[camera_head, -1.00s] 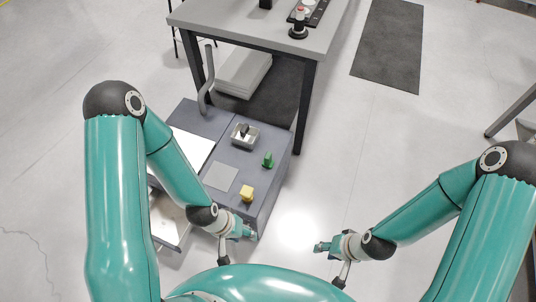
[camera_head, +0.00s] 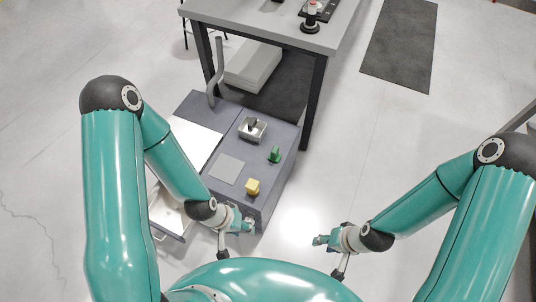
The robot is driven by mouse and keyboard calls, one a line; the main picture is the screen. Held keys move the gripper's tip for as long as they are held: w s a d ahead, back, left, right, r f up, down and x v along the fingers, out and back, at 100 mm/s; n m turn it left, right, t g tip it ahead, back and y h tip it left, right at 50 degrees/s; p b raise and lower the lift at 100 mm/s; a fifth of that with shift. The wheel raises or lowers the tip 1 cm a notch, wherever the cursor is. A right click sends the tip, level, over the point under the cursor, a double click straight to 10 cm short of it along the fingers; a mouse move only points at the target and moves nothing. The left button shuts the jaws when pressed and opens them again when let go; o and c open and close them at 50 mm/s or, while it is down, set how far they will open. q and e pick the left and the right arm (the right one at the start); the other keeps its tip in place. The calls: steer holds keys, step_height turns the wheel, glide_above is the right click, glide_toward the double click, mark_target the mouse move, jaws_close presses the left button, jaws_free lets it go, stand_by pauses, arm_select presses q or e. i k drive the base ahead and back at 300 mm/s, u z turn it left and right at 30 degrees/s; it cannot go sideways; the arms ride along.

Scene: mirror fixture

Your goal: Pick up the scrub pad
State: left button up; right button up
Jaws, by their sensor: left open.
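A small yellow block (camera_head: 252,187) sits near the front edge of the grey cabinet top. A small green piece (camera_head: 275,154) stands behind it near the right edge. I cannot tell for certain which of these is the scrub pad; both are small in view. My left gripper (camera_head: 250,225) is open and empty, just in front of the cabinet and nearer to me than the yellow block. My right gripper (camera_head: 319,240) hangs over bare floor to the right, apart from everything; its jaws are too small to read.
The cabinet top (camera_head: 265,168) also bears a grey square (camera_head: 228,168), a small metal tray (camera_head: 252,130) with a dark object, and a white panel (camera_head: 192,145). An open drawer (camera_head: 172,217) lies at left. A table (camera_head: 270,25) stands behind. The floor at right is clear.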

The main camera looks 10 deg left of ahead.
mark_target(274, 156)
steer(key=z, duration=0.95)
steer(key=i, duration=0.15)
steer(key=u, duration=2.7)
steer(key=k, duration=1.5)
steer(key=z, duration=3.15)
steer(key=k, duration=0.1)
steer(key=u, duration=1.6)
steer(key=i, duration=1.7)
steer(key=u, duration=0.1)
